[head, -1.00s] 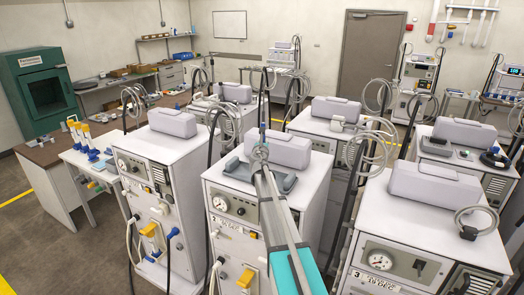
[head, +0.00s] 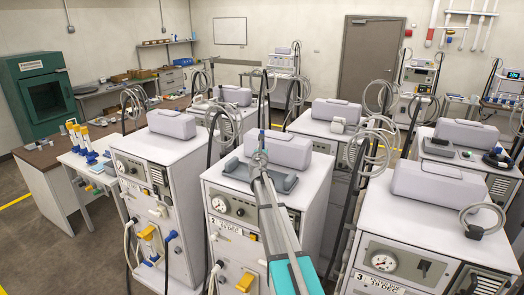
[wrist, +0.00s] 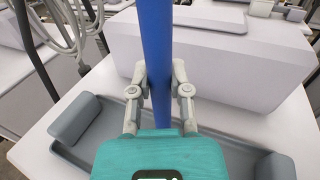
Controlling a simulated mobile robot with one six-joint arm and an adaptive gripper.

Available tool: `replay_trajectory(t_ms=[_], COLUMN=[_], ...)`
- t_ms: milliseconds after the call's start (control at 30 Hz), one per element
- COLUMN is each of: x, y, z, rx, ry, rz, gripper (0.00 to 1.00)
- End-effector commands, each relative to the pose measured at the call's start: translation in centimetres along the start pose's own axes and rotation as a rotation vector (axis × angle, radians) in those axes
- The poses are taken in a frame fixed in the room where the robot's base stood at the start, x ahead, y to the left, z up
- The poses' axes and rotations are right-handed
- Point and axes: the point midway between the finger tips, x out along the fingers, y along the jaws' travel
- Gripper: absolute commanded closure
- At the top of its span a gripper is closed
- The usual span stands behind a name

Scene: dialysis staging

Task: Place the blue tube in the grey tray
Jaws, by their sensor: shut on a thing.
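The blue tube (wrist: 157,40) stands roughly upright between the fingers of my gripper (wrist: 160,82) in the wrist view. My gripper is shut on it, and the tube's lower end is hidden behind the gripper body. In the head view the tube is a thin blue sliver (head: 262,138) above my gripper (head: 259,157). The grey tray (head: 236,174) lies on top of the middle front machine. In the wrist view the tray (wrist: 222,155) spreads below and to both sides of my gripper, with a raised block at each end. I cannot tell whether the tube touches it.
A white box-shaped housing (head: 278,150) stands right behind the tray. White machines stand close on the left (head: 175,165) and right (head: 438,215), with coiled hoses and poles between. A side table (head: 75,160) at the left holds yellow-and-blue items.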

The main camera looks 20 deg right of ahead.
Motion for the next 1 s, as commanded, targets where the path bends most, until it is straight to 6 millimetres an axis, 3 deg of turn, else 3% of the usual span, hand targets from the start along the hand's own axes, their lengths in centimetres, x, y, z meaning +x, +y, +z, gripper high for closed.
replay_trajectory(t_ms=[300,333,500,1000], x=[0.00,0.00,0.01,0.01], y=[-0.02,-0.03,-0.03,-0.07], z=[-0.41,-0.29,-0.26,0.04], rx=[0.000,0.000,0.000,0.000], ry=[0.000,0.000,0.000,0.000], rz=[0.000,0.000,0.000,-0.001], gripper=[1.00,0.71,0.42,0.42])
